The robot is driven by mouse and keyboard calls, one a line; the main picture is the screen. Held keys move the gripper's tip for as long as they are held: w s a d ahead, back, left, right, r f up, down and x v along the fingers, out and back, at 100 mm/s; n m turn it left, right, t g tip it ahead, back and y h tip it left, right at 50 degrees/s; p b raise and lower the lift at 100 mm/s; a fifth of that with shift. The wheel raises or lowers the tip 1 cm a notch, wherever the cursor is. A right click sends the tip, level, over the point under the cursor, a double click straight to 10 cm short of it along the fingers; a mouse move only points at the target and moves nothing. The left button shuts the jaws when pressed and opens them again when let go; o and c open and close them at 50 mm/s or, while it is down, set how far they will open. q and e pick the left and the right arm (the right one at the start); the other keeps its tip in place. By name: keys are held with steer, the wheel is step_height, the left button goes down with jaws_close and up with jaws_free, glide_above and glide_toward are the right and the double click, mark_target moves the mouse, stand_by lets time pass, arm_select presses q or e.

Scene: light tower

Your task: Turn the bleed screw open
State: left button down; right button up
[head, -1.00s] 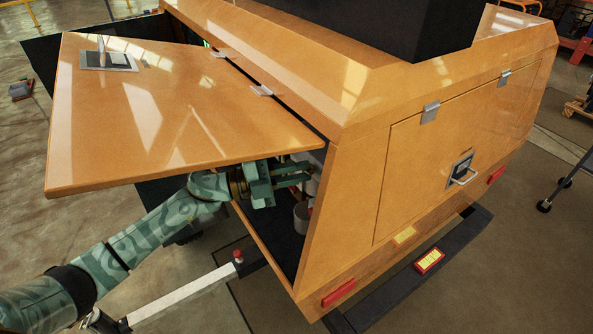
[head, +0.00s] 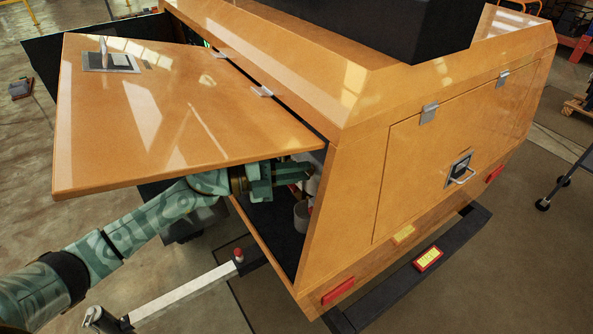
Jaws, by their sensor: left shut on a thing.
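My left gripper (head: 299,173) reaches under the raised orange side lid (head: 180,110) into the open compartment of the light tower's orange housing (head: 345,215). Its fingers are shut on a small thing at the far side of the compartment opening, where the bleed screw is. The screw itself is hidden by the fingers and too small to make out. Behind the fingertips a pale grey cylindrical part (head: 316,186) shows in part. My right gripper is not in view.
The lid hangs close above my left wrist, and the housing's corner edge is just right of the fingers. A grey canister (head: 301,214) stands below the gripper. A pale outrigger beam (head: 185,291) with a red knob (head: 238,254) lies below the arm.

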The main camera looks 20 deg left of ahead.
arm_select(q)
steer(key=c, duration=1.5)
jaws_free()
steer(key=b+v, duration=0.1)
steer(key=v, duration=1.5)
steer(key=shift+a, duration=0.15)
